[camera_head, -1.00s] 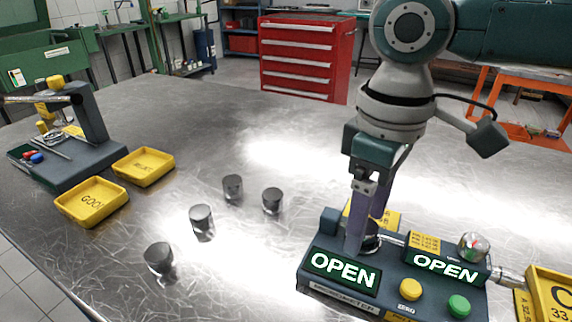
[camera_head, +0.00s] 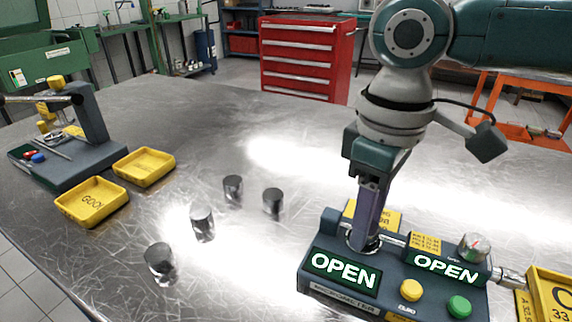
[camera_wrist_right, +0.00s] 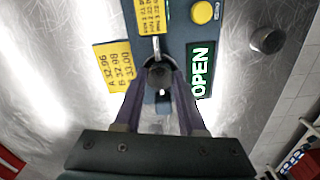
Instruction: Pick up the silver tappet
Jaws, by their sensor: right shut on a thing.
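A silver tappet (camera_wrist_right: 159,74) sits in the micrometer fixture (camera_head: 335,300), between its measuring parts. My right gripper (camera_head: 364,242) reaches down from above and is shut on this tappet. The right wrist view shows both fingers against its sides; in the head view the fingers mostly hide it. Several other dark-sided, silver-topped tappets stand upright on the metal table to the left: one nearest (camera_head: 160,262), one behind it (camera_head: 202,224), and two farther back (camera_head: 233,189) (camera_head: 272,202). My left gripper is not in view.
Two yellow trays (camera_head: 92,203) (camera_head: 145,167) and a dark gauge stand (camera_head: 90,115) are at the left. The fixture has two OPEN displays and buttons. Another yellow tray (camera_head: 553,292) is at the right edge. The table's middle is clear beyond the tappets.

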